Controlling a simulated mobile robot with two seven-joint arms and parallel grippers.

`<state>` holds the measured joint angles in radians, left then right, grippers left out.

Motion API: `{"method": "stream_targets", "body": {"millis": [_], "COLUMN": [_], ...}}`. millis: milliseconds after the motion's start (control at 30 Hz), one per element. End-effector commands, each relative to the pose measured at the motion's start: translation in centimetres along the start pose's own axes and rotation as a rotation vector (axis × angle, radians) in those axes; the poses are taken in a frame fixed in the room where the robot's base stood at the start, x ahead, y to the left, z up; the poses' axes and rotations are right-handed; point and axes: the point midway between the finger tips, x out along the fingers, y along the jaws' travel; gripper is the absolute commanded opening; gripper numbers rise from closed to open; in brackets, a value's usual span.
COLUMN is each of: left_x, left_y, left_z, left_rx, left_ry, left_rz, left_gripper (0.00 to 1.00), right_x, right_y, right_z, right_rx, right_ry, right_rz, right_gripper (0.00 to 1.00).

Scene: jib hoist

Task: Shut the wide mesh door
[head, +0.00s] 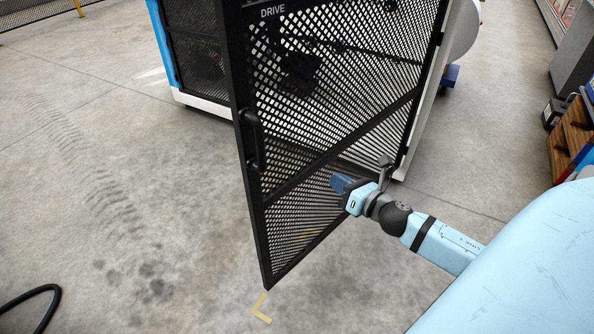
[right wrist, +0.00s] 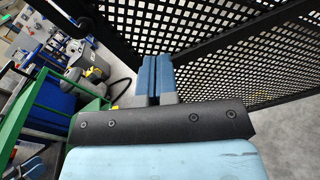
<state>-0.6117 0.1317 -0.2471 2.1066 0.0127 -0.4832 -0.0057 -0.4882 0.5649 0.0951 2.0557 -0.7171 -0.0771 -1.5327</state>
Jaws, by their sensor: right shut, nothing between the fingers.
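The wide mesh door (head: 320,110) is a black perforated panel with a black frame and the word DRIVE at its top. In the head view it stands open, swung out from the machine, with its free edge at the left and a dark handle (head: 251,140) on that edge. My right gripper (head: 338,182) is shut and empty at the lower right part of the door. The head view does not show clearly whether its fingertips touch the mesh. In the right wrist view the closed blue fingers (right wrist: 154,60) point toward the mesh (right wrist: 220,75). My left gripper is not in view.
The machine housing (head: 180,55) with blue and white edges stands behind the door. A yellow floor mark (head: 261,310) lies below the door's free corner. A black hose (head: 45,290) lies at lower left. Wooden pallets (head: 572,135) stand at right. The floor left of the door is clear.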

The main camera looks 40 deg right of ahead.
Motion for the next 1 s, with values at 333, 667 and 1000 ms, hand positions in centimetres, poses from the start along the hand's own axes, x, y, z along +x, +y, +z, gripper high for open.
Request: {"method": "stream_targets", "body": {"millis": [333, 667, 1000], "left_x": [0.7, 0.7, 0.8], "left_y": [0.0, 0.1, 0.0], "left_z": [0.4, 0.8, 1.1], "left_rx": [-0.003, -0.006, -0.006], "left_ry": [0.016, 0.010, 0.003], "left_rz": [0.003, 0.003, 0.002], "left_gripper": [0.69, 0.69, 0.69], "right_x": [2.2, 8.0, 13.4], "right_y": [-1.1, -0.9, -0.6], "right_z": [1.6, 1.8, 2.0], "right_rx": [-0.358, -0.352, -0.349], "right_ry": [-0.047, -0.047, -0.046], "right_rz": [0.042, 0.040, 0.039], "right_gripper": [0.00, 0.00, 0.00]}}
